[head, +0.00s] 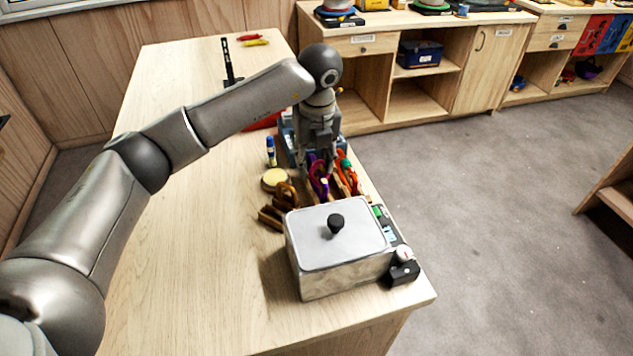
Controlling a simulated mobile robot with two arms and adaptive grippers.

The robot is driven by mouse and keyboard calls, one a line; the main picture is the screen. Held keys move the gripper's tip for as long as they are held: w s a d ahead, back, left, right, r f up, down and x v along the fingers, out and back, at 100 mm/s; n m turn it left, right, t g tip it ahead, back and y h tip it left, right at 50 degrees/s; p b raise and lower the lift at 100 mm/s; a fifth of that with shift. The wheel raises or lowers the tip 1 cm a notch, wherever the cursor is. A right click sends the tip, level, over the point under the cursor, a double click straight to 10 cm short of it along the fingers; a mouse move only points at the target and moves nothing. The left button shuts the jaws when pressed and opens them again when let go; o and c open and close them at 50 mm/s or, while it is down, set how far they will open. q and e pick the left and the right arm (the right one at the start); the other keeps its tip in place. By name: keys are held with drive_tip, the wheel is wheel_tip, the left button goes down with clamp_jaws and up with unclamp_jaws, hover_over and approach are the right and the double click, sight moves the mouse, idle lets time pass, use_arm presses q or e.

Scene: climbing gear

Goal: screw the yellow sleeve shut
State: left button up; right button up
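My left gripper (317,168) points down over the row of carabiners in the middle of the table's right side. A purple carabiner (318,188) stands right under its fingers; a small yellowish patch shows on it, too small to tell as the sleeve. An orange carabiner (346,174) with a green part stands just right of it. A brown-gold carabiner (286,194) stands in a wooden holder (270,216) to the left. The fingers overlap the purple carabiner in the picture; I cannot tell whether they touch it or how far apart they are. My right gripper is out of view.
A metal box with a black-knobbed lid (340,240) stands in front of the carabiners. A blue-capped tube (271,151) and a round tan-topped tin (274,179) stand to the left. A small black box (403,273) sits by the right edge. The table's left half is clear.

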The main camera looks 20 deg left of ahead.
use_arm(q)
drive_tip(key=shift+s+a, duration=0.65)
drive_tip(key=shift+a, duration=0.25)
drive_tip(key=shift+f+b, duration=0.15)
drive_tip(key=shift+b, duration=0.15)
drive_tip(key=shift+f+b, duration=0.9)
drive_tip(key=shift+f, duration=0.4)
drive_tip(key=shift+w+d, duration=0.45)
drive_tip(key=shift+d, duration=0.2)
drive_tip(key=shift+w+d, duration=0.45)
drive_tip(key=shift+d, duration=0.2)
drive_tip(key=shift+r, duration=0.1)
drive_tip(key=shift+r+p, duration=0.65)
drive_tip(key=shift+r, duration=0.8)
